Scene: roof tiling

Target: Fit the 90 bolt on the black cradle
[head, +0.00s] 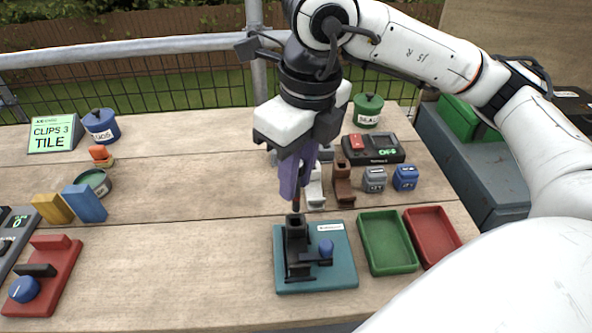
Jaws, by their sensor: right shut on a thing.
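The black cradle (297,252) stands upright on a teal base plate (343,277) near the front middle of the table, with a blue knob (326,248) beside it. My right gripper (296,192) comes down from above, directly over the cradle's upright block, with its purple fingers shut. A thin reddish-brown piece (296,203) shows under the fingertips, just above the cradle. It may be the bolt; most of it is hidden and no 90 mark can be read. I cannot tell whether it touches the cradle. My left gripper is out of view.
Green (388,243) and red (432,236) trays lie right of the base plate. Brown (343,184) and white (315,189) pieces stand close behind the cradle. Grey (374,180) and blue (405,178) blocks stand farther right.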

